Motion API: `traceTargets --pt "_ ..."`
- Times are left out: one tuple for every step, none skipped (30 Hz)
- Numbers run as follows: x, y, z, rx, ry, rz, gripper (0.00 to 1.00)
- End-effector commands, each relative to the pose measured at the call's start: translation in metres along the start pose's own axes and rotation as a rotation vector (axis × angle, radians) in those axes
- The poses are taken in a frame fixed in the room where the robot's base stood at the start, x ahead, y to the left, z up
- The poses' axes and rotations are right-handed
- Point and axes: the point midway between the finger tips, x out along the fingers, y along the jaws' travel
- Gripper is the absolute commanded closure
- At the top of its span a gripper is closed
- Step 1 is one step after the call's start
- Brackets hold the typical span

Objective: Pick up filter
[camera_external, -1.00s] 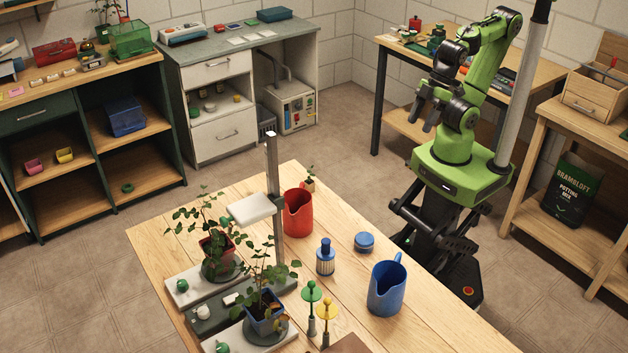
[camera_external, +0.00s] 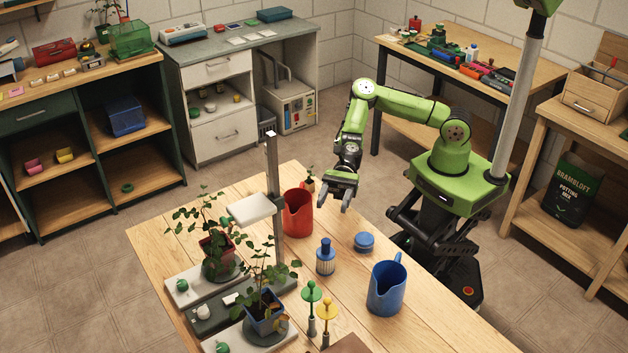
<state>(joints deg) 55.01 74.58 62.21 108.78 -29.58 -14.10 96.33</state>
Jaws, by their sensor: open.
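The filter looks to be the small blue-capped cylinder with a pale ribbed body (camera_external: 325,257). It stands upright near the middle of the wooden table (camera_external: 345,315). My gripper (camera_external: 334,202) is open and empty, with its fingers pointing down. In the picture it is above and slightly right of the filter, near the table's far edge, and apart from it. A low round blue lid or puck (camera_external: 364,242) lies to the right of the filter.
A red jug (camera_external: 298,214) stands left of my gripper, with a small potted seedling (camera_external: 310,184) behind it. A blue jug (camera_external: 386,289) stands right of the filter. A grey post (camera_external: 273,205) with a white plate (camera_external: 250,208) and potted plants are to the left. Green (camera_external: 311,293) and yellow (camera_external: 327,311) topped stakes stand in front.

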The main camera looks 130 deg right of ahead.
Motion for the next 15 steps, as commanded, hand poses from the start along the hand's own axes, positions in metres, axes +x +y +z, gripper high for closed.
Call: traceTargets --pt "0.000 -0.001 -0.008 0.010 -0.003 -0.004 0.44" --pt "0.000 -0.001 -0.014 0.011 -0.002 -0.003 0.44" --pt "0.000 0.000 -0.025 0.009 -0.001 -0.002 0.44" --pt "0.000 0.000 -0.033 0.010 0.000 -0.001 0.44" --pt "0.000 0.000 -0.042 0.009 0.000 -0.001 0.44" --pt "0.000 0.000 -0.052 0.009 0.000 -0.001 0.44" --pt "0.000 0.000 -0.060 0.008 0.000 0.000 0.44" --pt "0.000 0.000 -0.067 0.008 0.000 0.000 0.44" --pt "0.000 0.000 -0.075 0.006 0.001 0.000 0.44" --pt "0.000 0.001 -0.081 0.005 0.001 0.000 0.44" --pt "0.000 0.001 -0.085 0.005 0.002 0.000 0.44" --pt "0.007 0.001 -0.081 0.000 0.000 0.003 0.44" --pt "0.010 0.002 -0.080 -0.002 0.000 0.004 0.44" --pt "0.013 0.001 -0.080 -0.002 0.000 0.004 0.44" --pt "0.018 0.001 -0.080 -0.002 0.001 0.003 0.44"
